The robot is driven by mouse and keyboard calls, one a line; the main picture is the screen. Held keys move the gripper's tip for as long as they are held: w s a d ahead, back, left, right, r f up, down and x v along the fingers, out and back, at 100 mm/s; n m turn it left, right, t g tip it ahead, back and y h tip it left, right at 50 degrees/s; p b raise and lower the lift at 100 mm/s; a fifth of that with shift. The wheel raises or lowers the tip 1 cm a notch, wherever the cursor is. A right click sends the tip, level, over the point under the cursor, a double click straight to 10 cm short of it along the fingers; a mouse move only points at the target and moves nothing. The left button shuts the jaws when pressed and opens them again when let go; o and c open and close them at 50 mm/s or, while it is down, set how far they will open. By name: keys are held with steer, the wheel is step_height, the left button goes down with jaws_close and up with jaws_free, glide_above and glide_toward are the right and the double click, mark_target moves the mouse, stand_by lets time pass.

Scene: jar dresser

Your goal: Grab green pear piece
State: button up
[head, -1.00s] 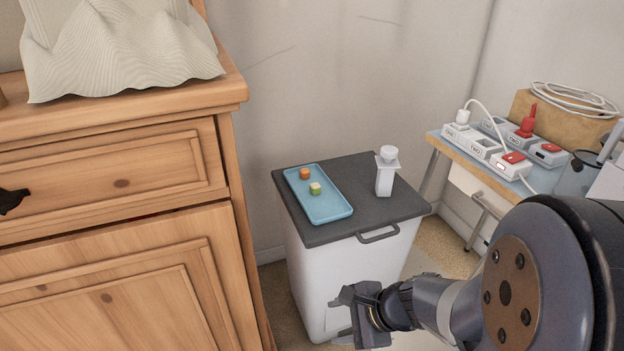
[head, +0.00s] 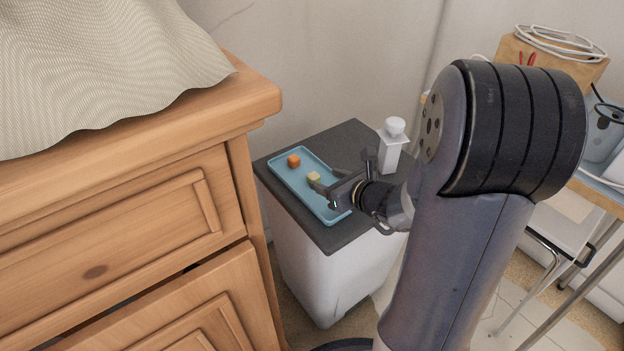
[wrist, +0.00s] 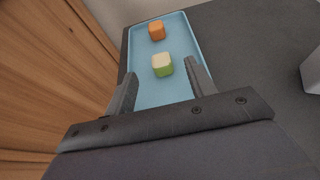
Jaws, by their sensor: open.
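The green pear piece (wrist: 163,66) is a small cube with a pale cream top and green sides. It lies in the blue tray (wrist: 178,93), and it also shows in the head view (head: 314,177). My gripper (wrist: 160,88) is open and empty, its two fingers apart over the near part of the tray. The pear piece is just beyond the fingertips, roughly centred between them in the wrist view. In the head view my gripper (head: 325,188) is right beside the piece and partly covers the tray.
An orange cube (wrist: 156,30) lies in the tray beyond the pear piece. The tray rests on a dark-topped white cabinet (head: 335,238). A white bottle (head: 391,146) stands at its back right. A wooden dresser (head: 150,190) rises close on the left.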

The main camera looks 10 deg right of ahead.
mark_target(317, 178)
steer(key=x, duration=0.2)
steer(key=b+x, duration=0.1)
steer(key=x, duration=0.1)
steer(key=b+x, duration=0.1)
steer(key=x, duration=0.1)
steer(key=shift+w+f, duration=0.1)
steer(key=shift+f, duration=0.25)
steer(key=shift+c, duration=0.2)
steer(key=c, duration=1)
